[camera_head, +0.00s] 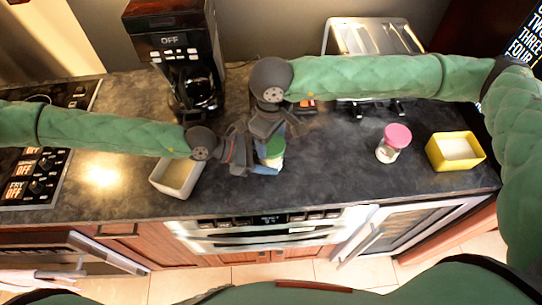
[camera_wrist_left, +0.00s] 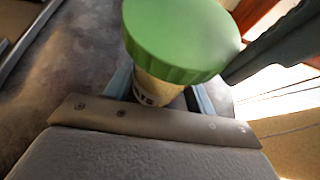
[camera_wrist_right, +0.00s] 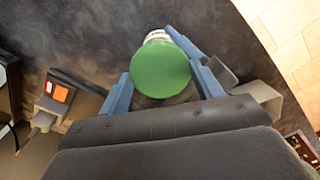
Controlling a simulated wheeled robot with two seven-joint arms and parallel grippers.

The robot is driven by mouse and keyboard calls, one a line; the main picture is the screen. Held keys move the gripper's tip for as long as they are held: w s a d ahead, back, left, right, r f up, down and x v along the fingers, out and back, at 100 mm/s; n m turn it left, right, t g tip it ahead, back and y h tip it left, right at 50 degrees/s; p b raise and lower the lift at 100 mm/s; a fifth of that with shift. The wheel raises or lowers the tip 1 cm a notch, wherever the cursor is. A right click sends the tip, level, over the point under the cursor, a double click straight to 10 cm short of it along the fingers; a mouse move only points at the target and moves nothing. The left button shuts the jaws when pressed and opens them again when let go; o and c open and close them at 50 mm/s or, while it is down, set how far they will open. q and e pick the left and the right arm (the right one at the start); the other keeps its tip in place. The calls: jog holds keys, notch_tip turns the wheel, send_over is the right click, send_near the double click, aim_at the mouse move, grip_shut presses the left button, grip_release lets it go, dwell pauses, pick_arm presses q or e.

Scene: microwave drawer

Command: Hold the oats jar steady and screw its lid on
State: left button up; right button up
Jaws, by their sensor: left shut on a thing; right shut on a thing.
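The oats jar, a pale jar with lettering partly visible, stands upright under a green lid. Its green lid shows in the head view (camera_head: 273,147), the left wrist view (camera_wrist_left: 180,38) and the right wrist view (camera_wrist_right: 160,68). My left gripper (camera_head: 255,160) is shut on the jar's body below the lid, coming from the left. My right gripper (camera_head: 275,132) comes from above and behind, shut on the lid, with its blue fingers on both sides of it. The lid sits on top of the jar. Whether its thread is engaged cannot be told.
A jar with a pink lid (camera_head: 393,140) and a yellow box (camera_head: 442,160) stand to the right. A beige box (camera_head: 166,188) is left of the jar. A coffee maker (camera_head: 178,45) and a toaster (camera_head: 375,38) stand behind. The dark counter (camera_head: 325,160) is clear right of the jar.

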jog(key=m, duration=1)
dwell(0.3)
jog(key=o, duration=0.9)
jog(key=shift+r, duration=2.55)
